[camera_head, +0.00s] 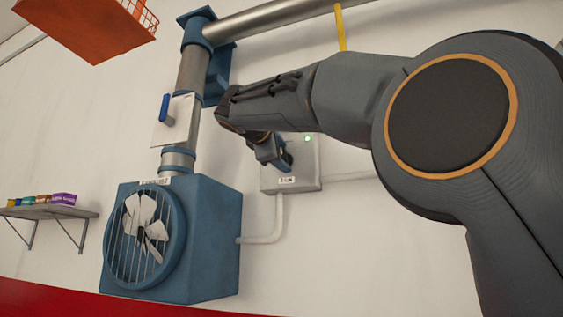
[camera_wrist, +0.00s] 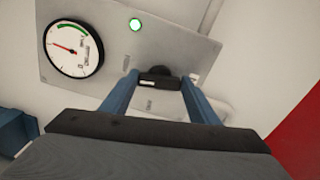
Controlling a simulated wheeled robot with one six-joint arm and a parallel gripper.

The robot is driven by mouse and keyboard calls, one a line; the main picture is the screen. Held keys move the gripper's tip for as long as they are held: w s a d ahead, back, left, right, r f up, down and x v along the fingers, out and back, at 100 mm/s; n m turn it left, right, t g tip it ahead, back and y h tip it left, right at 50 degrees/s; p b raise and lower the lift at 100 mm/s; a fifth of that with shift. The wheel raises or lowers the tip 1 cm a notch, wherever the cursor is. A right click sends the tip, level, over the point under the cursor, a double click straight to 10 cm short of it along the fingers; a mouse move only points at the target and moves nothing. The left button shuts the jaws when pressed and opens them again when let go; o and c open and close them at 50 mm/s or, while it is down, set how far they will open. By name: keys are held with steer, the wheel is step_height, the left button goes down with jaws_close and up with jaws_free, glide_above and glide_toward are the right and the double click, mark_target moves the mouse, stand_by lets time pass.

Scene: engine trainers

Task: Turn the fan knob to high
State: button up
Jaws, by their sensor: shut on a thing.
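The fan control box (camera_head: 307,178) is a pale grey panel on the wall with a small label at its lower edge. The dark fan knob (camera_wrist: 160,77) shows in the wrist view between my fingertips, with a small white mark on its left part. My gripper (camera_wrist: 158,80) is shut on it, one blue finger on each side. In the head view my gripper (camera_head: 280,158) is at the front of the box and hides the knob. Which setting the knob points to cannot be read.
A lit green lamp (camera_head: 307,139) and a round gauge (camera_wrist: 73,48) with a red needle are on the panel. The blue fan unit (camera_head: 218,240) stands lower left, below a duct with a blue-handled lever (camera_head: 165,109). A shelf (camera_head: 45,212) is farther left.

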steer(key=shift+m+b, duration=0.5)
steer(key=shift+m, duration=0.6)
steer(key=o, duration=1)
steer(key=shift+o, duration=0.2)
steer(key=b+v, duration=0.2)
steer(key=v, duration=0.6)
steer(key=shift+w, duration=0.1)
